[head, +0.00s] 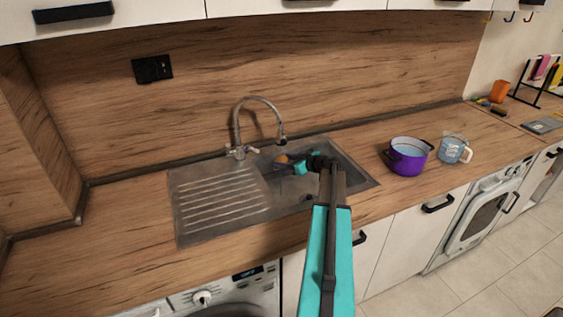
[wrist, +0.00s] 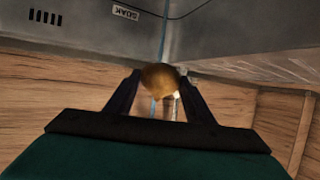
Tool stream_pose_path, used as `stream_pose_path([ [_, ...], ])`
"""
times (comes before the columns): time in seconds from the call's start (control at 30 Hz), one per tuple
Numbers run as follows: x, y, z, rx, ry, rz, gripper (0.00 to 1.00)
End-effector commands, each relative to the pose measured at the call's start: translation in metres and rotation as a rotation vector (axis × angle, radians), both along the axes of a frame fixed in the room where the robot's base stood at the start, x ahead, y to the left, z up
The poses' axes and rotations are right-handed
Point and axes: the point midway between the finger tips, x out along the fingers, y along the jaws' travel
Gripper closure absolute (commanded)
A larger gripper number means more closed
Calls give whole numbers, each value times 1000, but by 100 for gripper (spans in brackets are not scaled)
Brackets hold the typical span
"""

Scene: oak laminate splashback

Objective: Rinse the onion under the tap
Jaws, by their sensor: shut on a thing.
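The brown onion (head: 281,159) is held over the sink basin (head: 345,170), just below the spout of the tap (head: 257,101) in the head view. My gripper (head: 285,163) is shut on it. In the wrist view the onion (wrist: 159,77) sits between the two dark fingertips, with a wet-looking bright spot on its side. A thin pale-blue line, which looks like running water, passes behind and beyond the onion there. In the head view the fingers and arm hide part of the basin, and I cannot make out the water.
The ribbed drainboard (head: 215,195) lies left of the basin. A purple pot (head: 407,157) and a clear measuring jug (head: 454,149) stand on the counter to the right. An orange cup (head: 499,91) and a rack are farther right. A label reading SOAK (wrist: 125,13) is on the sink.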

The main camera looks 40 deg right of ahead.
Motion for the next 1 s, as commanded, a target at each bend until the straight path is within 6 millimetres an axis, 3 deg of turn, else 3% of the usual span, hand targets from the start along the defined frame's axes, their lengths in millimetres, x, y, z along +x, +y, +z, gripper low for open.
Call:
stream_pose_path([
  [0.43, -2, 1, 1, 0, 0, 0, 76],
  [1.0, -26, 18, 1, 0, 0, 0, 76],
])
